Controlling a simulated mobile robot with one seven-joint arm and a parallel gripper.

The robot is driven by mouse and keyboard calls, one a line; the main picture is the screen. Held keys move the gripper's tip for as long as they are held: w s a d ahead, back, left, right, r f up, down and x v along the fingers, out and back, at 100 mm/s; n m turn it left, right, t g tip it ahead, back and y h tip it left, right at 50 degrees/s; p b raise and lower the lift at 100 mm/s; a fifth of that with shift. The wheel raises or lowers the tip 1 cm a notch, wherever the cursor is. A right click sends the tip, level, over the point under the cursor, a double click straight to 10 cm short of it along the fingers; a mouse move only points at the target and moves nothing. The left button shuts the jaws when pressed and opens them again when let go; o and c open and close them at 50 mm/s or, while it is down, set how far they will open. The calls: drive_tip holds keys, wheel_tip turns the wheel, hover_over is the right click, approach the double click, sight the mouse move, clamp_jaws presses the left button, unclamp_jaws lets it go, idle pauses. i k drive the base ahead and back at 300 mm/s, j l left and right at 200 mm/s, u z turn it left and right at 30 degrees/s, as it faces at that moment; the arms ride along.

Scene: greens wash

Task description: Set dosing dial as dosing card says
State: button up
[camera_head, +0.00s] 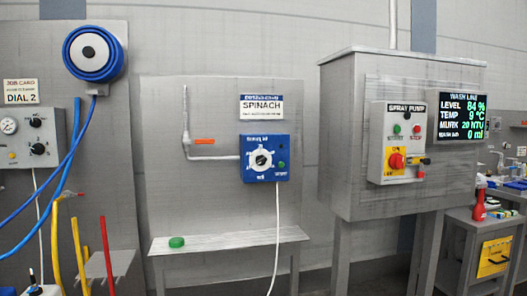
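A blue control box (280,143) is mounted on the grey panel in the middle of the view. It carries a round white dial (262,160) with a dark knob at its centre. The dial's marks and setting are too small to read. A green button (282,165) sits to the dial's right. A card (261,107) above the box reads SPINACH; its smaller lines are not legible. Another card (20,92) at the far left is headed JOB CARD and reads DIAL 2. My gripper is not in view.
A shelf (228,241) below the blue box holds a small green object (177,242). A white cable hangs before the shelf. A grey cabinet (340,130) stands to the right with a spray pump panel (405,143) and a screen (463,116). A blue hose reel (93,54) hangs left.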

sight(261, 160)
drive_tip(key=i+l+z, duration=0.3)
drive_tip(key=i, duration=0.75)
drive_tip(key=i+j+z, duration=0.1)
drive_tip(key=i+z, duration=0.2)
drive_tip(key=i, duration=0.7)
